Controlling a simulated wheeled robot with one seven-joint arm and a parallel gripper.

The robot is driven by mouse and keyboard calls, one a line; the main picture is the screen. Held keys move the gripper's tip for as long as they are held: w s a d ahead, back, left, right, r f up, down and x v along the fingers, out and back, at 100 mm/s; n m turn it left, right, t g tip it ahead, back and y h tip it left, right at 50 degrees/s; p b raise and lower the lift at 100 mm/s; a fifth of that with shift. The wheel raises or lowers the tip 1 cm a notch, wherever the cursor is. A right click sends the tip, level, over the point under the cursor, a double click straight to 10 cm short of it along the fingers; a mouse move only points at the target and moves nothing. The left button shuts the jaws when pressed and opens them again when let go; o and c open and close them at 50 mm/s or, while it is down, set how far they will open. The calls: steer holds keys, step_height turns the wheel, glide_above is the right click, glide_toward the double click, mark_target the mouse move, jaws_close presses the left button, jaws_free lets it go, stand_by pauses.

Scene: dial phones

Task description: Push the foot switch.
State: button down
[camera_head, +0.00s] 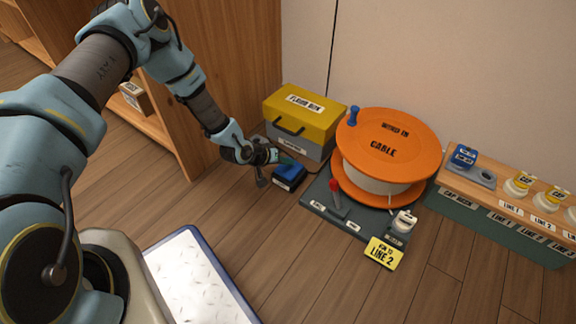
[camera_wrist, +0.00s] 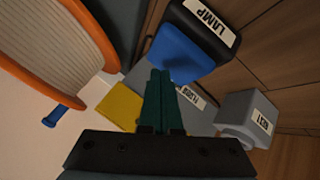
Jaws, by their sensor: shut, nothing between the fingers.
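The foot switch (camera_head: 289,177) has a blue pedal on a black base and stands on the floor in front of the floor box. In the wrist view its blue pedal (camera_wrist: 180,52) shows ahead of my fingertips, with a white label reading LAMP on the black base behind it.
A floor box with a yellow lid (camera_head: 305,104) stands behind the switch. An orange cable drum (camera_head: 392,140) and a red-handled lever (camera_head: 336,193) are to the right. A grey labelled block (camera_wrist: 246,117) is close right of my fingers in the wrist view. A wooden cabinet (camera_head: 225,70) stands left.

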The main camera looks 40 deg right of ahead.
mark_target(287, 169)
steer(key=shift+r+p, duration=2.3)
steer(key=shift+r, duration=0.7)
